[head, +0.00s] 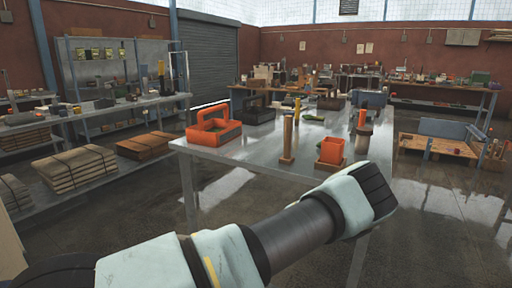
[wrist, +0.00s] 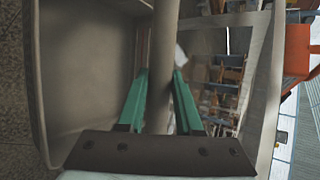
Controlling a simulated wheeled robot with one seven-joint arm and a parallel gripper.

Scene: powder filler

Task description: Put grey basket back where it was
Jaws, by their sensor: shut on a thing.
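The grey basket (wrist: 92,60) fills most of the wrist view, seen from close above. It has tall walls and a bar across its middle. My gripper (wrist: 160,78), with its two green fingers, is shut on this bar. One finger is on each side of the bar. The left compartment looks empty; cluttered shapes show on the right side, and I cannot tell whether they lie inside it. In the head view my arm reaches to the right in front of the table, and neither the gripper nor the held basket can be made out.
A metal table (head: 255,152) stands ahead. On it are an orange caddy (head: 206,137), a dark caddy (head: 258,114), an orange box (head: 331,151), a wooden post (head: 288,138) and a blue-grey bin (head: 370,99). A wooden pallet box (head: 437,146) stands right.

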